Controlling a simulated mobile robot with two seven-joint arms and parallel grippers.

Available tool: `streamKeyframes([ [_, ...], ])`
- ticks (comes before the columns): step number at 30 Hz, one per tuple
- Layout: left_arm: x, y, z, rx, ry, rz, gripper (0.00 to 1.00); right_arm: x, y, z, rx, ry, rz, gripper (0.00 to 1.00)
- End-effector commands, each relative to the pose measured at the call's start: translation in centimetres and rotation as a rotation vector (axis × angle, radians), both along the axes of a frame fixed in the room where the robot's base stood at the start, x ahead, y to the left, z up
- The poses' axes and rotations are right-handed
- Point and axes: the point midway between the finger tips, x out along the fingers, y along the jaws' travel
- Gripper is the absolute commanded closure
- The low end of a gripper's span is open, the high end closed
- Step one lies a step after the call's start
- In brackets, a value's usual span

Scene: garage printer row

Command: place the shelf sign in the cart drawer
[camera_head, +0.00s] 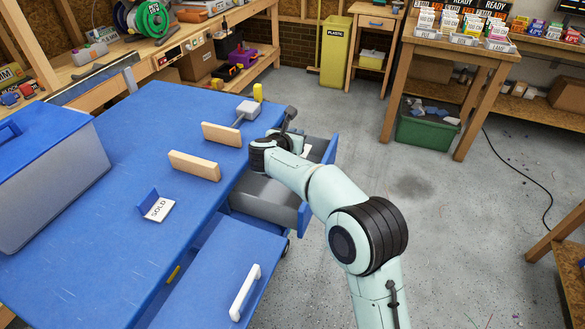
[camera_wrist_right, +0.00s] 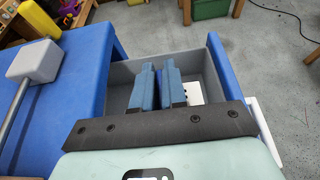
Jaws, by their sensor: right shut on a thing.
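My right gripper (camera_wrist_right: 159,90) points down into the open cart drawer (camera_wrist_right: 119,75), inside its grey walls. Its fingers are shut on the shelf sign (camera_wrist_right: 194,93), whose white part shows beside the right finger. A blue part appears between the fingers. In the head view, the drawer (camera_head: 262,196) is pulled out from the blue cart, and my wrist hides the fingertips and most of the sign. I cannot tell whether the sign touches the drawer floor. Another sign, blue and white and marked SOLD (camera_head: 158,209), stands on the cart top. My left gripper is not in view.
Two wooden blocks (camera_head: 195,166) (camera_head: 221,134) and a grey-headed mallet (camera_head: 247,110) are on the cart top (camera_head: 95,245) near the drawer. A blue panel with a white handle (camera_head: 245,293) projects in front.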

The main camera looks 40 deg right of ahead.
Motion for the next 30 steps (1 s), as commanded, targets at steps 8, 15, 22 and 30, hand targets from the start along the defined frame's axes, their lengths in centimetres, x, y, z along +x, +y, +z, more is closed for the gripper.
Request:
streamKeyframes([
  [8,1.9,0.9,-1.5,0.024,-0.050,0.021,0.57,0.0,0.0,-4.9,0.000,0.001,0.000,1.00],
  [15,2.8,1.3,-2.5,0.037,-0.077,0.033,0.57,0.0,0.0,-8.0,-0.001,0.004,0.000,1.00],
  [22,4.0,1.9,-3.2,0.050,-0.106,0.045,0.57,0.0,0.0,-10.8,-0.001,0.002,0.001,1.00],
  [30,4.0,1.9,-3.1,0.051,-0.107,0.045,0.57,0.0,0.0,-10.8,0.000,-0.001,0.000,1.00],
])
